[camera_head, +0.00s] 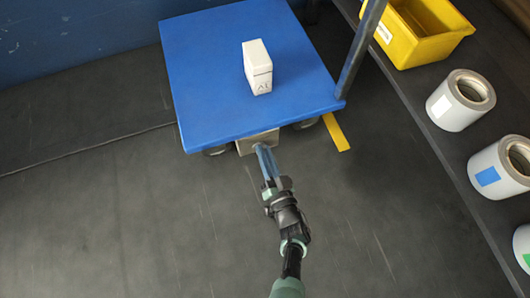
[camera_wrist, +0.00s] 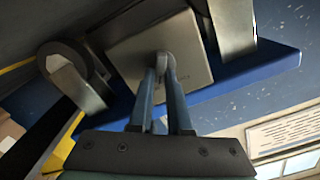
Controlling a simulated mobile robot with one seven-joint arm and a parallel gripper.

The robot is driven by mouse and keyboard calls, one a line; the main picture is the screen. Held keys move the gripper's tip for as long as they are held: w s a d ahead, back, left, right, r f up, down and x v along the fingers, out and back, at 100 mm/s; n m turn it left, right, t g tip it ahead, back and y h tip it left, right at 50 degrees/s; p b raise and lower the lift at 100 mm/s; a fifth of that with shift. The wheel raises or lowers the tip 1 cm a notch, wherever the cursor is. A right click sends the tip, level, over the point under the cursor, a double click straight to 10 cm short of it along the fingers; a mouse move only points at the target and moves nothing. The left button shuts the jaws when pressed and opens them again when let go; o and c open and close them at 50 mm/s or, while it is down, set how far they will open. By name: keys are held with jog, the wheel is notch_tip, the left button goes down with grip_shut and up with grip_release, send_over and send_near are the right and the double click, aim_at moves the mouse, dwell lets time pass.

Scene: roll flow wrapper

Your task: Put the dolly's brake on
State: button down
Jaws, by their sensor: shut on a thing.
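The dolly (camera_head: 205,60) has a blue flat deck and stands at the back of the floor. A beige metal brake plate (camera_head: 257,142) sits under its front edge. In the wrist view, the plate (camera_wrist: 195,82) is tilted, under the blue deck (camera_wrist: 235,82). My gripper (camera_head: 263,151) reaches to the plate from the front. In the wrist view, its blue fingers (camera_wrist: 165,65) are close together, with their tips against the plate. The tips are shut on a small part there, likely the brake lever, mostly hidden by them.
A white box (camera_head: 257,66) stands on the deck. Dolly wheels (camera_head: 305,123) show under the front edge. A yellow floor strip (camera_head: 336,132) lies to the right. A shelf at right holds a yellow bin (camera_head: 425,50) and several rolls (camera_head: 450,105). The floor in front is clear.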

jog(key=c, duration=0.9)
grip_release()
jog(key=shift+o, duration=0.2)
jog(key=p+v, duration=0.4)
jog(key=v, duration=0.9)
